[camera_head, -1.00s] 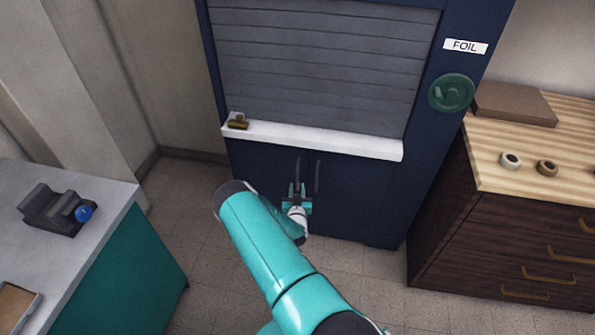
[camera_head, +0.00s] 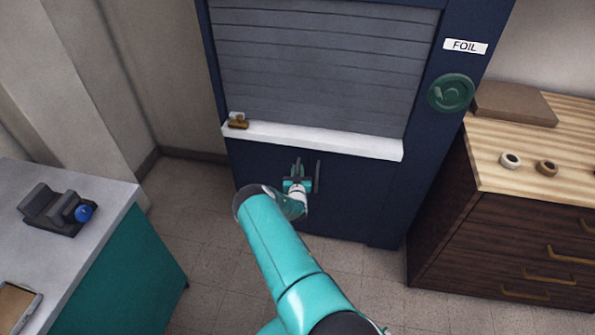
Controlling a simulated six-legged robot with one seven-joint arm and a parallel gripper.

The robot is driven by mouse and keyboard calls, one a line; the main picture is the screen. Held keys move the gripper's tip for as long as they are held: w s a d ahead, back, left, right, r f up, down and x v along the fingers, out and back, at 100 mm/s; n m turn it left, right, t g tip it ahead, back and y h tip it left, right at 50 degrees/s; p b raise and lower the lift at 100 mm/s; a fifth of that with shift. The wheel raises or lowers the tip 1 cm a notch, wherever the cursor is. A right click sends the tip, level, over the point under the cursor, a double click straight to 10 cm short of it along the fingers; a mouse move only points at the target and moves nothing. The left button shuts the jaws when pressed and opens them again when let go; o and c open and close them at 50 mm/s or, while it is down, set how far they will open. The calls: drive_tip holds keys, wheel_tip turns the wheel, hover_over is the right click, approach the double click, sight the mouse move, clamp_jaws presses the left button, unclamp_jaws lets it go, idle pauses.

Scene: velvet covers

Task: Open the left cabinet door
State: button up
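The dark blue cabinet (camera_head: 360,195) stands ahead, below a white ledge. Its left door (camera_head: 257,170) looks closed, flush with the right door. The left door's dark vertical handle (camera_head: 299,162) is partly hidden by my gripper; the right door's handle (camera_head: 318,176) shows just to the right. My gripper (camera_head: 297,172) is at the left handle with its fingers pointing up along it. The fingers are small and overlap the handle, so I cannot tell whether they are closed on it.
A grey shutter (camera_head: 315,70) and white ledge (camera_head: 340,144) are above the doors, with a small brown clip (camera_head: 238,121) on the ledge. A teal-sided bench (camera_head: 130,265) stands left, a wooden drawer unit (camera_head: 500,240) right. Tiled floor is free between them.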

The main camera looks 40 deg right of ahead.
clamp_jaws()
drive_tip(key=shift+a, duration=0.15)
